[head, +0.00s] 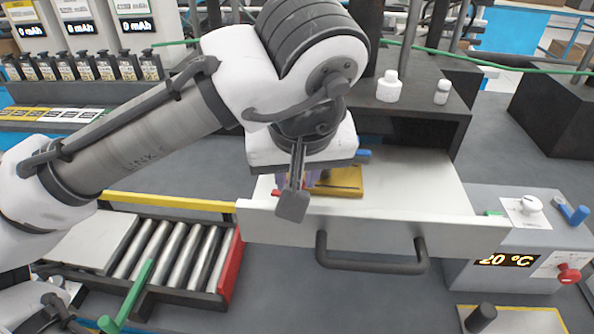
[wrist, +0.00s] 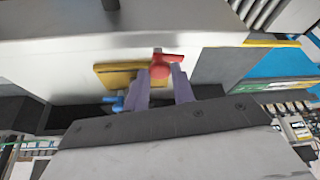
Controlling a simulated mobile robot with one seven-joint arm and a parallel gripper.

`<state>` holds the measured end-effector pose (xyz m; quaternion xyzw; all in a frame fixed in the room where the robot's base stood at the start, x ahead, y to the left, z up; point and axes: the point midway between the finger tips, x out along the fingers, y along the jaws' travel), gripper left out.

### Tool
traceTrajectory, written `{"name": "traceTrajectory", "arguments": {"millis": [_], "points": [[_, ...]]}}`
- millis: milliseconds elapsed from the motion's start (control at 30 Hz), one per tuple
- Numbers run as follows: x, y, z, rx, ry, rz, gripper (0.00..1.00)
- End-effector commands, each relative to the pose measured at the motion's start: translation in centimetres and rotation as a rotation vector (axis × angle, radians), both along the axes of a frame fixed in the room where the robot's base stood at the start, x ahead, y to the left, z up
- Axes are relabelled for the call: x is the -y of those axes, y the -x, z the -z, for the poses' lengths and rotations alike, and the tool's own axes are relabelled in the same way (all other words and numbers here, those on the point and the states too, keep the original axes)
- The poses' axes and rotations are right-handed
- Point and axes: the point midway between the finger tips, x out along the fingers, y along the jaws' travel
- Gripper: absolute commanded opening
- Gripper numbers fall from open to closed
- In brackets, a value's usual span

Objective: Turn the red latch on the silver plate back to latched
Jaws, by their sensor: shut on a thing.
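The red latch (wrist: 163,68) shows in the wrist view between the two purple fingers of my gripper (wrist: 161,80), which are shut on it. In the head view my gripper (head: 312,180) reaches down into the open drawer, and only a bit of red (head: 277,192) shows beside it; my wrist hides the rest. A gold-yellow plate (head: 345,184) lies in the drawer close by, and it also shows in the wrist view (wrist: 116,78). A blue latch (head: 363,154) is near it. I cannot make out a silver plate under the red latch.
The white drawer (head: 440,232) stands open with a dark handle (head: 370,264) in front. Two white bottles (head: 389,87) stand on the dark cabinet above. A roller tray (head: 170,250) is at the left, and a temperature box (head: 540,240) is at the right.

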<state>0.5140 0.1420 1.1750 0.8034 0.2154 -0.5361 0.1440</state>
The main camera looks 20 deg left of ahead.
Motion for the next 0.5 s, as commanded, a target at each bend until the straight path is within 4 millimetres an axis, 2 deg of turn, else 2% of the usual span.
{"name": "traceTrajectory", "arguments": {"millis": [500], "points": [[-0.36, 0.12, -0.05, 0.0, 0.006, 0.475, 0.02]]}}
